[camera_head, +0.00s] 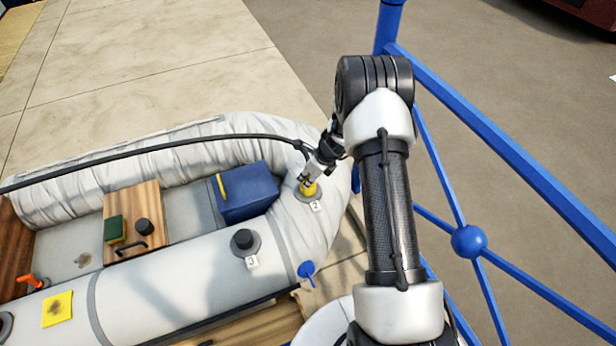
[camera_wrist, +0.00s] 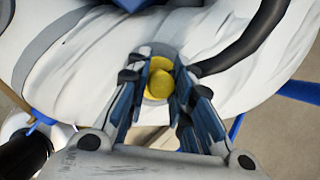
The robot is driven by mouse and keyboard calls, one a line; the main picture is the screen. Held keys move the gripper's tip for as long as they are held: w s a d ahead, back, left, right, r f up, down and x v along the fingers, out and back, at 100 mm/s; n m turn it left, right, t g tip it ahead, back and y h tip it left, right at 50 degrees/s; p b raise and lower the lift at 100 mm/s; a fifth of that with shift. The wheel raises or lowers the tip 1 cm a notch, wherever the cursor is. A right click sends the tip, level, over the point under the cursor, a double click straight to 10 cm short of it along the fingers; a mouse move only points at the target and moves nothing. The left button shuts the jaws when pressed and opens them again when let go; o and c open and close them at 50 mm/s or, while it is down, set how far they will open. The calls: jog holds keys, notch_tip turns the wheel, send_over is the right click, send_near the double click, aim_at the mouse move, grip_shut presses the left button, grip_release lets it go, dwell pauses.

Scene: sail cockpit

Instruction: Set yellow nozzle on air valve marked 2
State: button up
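The yellow nozzle (camera_head: 308,188) is at the valve marked 2 (camera_head: 313,197) on the rounded end of the grey inflatable boat. It looks roughly upright over the valve; I cannot tell whether it is fully seated. My gripper (camera_head: 308,177) is right above it, pointing down. In the wrist view the nozzle (camera_wrist: 159,83) lies between the two fingertips (camera_wrist: 160,80), which close in on both its sides. The black hose (camera_head: 190,142) runs from the left to the gripper. The fingers and nozzle hide most of the valve.
A valve marked 3 (camera_head: 244,241) with a black cap sits nearer on the tube. A blue box (camera_head: 246,192) and a wooden seat (camera_head: 133,215) are inside the boat. A blue railing (camera_head: 500,150) stands right of my arm. A blue cap (camera_head: 307,269) hangs at the boat's side.

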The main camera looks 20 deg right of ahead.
jog(key=shift+o, duration=0.7)
jog(key=shift+r, duration=0.1)
jog(key=shift+s+d+r+p, duration=0.15)
jog(key=shift+r+p, duration=0.35)
jog(key=shift+r, duration=0.1)
jog(key=p+v, duration=0.5)
jog(key=v, duration=0.4)
jog(key=shift+s+r+p, duration=0.2)
jog(key=shift+r+p, duration=0.05)
jog(key=shift+p, duration=0.15)
